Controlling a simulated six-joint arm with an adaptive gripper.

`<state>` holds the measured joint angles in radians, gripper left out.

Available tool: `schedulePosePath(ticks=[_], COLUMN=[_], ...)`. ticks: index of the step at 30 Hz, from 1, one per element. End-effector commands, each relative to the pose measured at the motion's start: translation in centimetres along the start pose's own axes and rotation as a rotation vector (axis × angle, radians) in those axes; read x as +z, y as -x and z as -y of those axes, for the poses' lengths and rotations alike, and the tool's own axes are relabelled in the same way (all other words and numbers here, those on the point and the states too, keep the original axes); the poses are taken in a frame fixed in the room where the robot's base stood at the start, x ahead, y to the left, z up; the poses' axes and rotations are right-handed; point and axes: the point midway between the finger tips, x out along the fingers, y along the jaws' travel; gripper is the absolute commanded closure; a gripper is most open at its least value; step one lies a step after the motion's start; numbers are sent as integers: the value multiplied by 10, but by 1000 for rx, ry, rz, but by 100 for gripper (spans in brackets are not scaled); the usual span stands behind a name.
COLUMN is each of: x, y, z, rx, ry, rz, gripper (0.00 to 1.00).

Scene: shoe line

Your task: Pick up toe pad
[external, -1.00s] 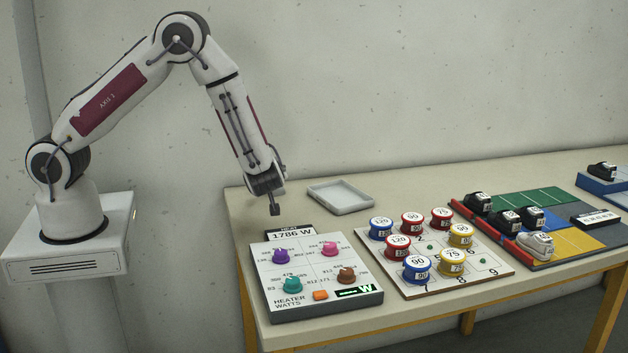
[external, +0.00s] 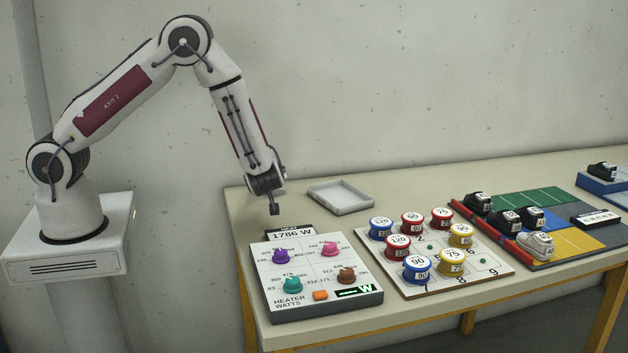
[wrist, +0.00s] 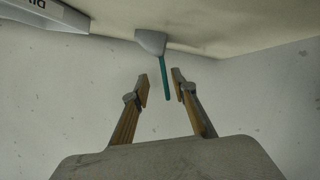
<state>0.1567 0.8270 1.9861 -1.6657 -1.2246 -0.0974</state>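My gripper (wrist: 163,90) is open in the wrist view, with its two fingers apart and nothing clamped between them. A small grey piece with a thin teal stem (wrist: 151,41) shows just beyond the fingertips; the stem's end appears between the fingers in the picture. It may be the toe pad, but I cannot tell for sure. In the external view my gripper (external: 274,209) hangs above the back of the heater panel (external: 345,305), in front of the wall. I cannot make out a toe pad in the external view.
An empty-looking grey tray (external: 341,197) lies behind the panel. A white board (external: 405,291) with several red, blue and yellow drums stands to the right. The table's left edge is near my gripper.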

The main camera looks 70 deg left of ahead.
Motion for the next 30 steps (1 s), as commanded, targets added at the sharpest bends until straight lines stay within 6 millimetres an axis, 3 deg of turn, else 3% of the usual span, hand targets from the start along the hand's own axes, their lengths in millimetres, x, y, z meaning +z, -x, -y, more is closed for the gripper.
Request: schedulePosePath(ticks=[8, 21, 30], x=[0, 2, 2], y=[-7, -48, -52], z=[2, 8, 8], rx=[-1, -1, 0], ry=[-1, -1, -1], rz=[-1, 0, 1], gripper=[74, 74, 74])
